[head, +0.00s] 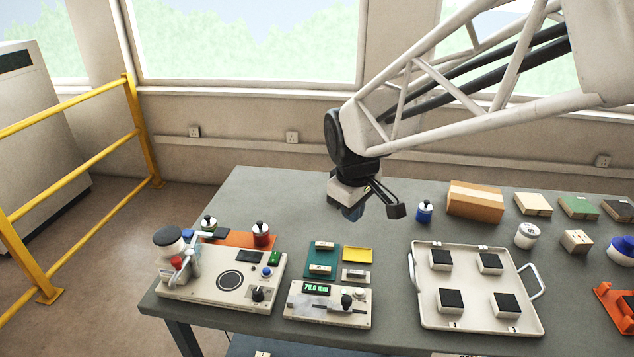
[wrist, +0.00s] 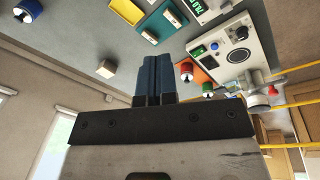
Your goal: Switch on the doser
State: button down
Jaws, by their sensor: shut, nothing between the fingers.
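The doser appears to be the pale machine (head: 207,287) at the table's left front, though I see no readable name on it. My gripper (head: 352,214) is above the back middle of the table, apart from everything. Its blue fingers (wrist: 153,62) are shut and empty.
A second device (head: 325,304) with a lit green readout stands right of the machine. Bottles (head: 261,234) on an orange mat are behind the machine. A white tray (head: 420,310) with dark-topped blocks lies right. Yellow railing (head: 75,178) stands left. The table's back left is clear.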

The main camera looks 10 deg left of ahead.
aim_at(275, 253)
jog(key=w+a+f+n, duration=0.2)
jog(key=a+f+n, duration=0.1)
jog(key=a, duration=0.6)
jog(key=w+a+f+n, duration=0.3)
jog(key=a, duration=0.7)
jog(key=shift+w+a+f+n, duration=0.3)
jog(key=shift+w+f+n, duration=0.05)
jog(key=shift+n, duration=0.05)
jog(key=shift+f, duration=0.1)
jog(key=shift+w+f, duration=0.3)
jog(key=shift+f, duration=2)
jog(key=shift+w+f, duration=0.35)
jog(key=shift+f, duration=1.9)
jog(key=shift+w+f, duration=0.3)
jog(key=shift+f, duration=2)
jog(key=shift+g, duration=0.3)
jog(key=shift+f, duration=0.25)
jog(key=shift+d, duration=0.1)
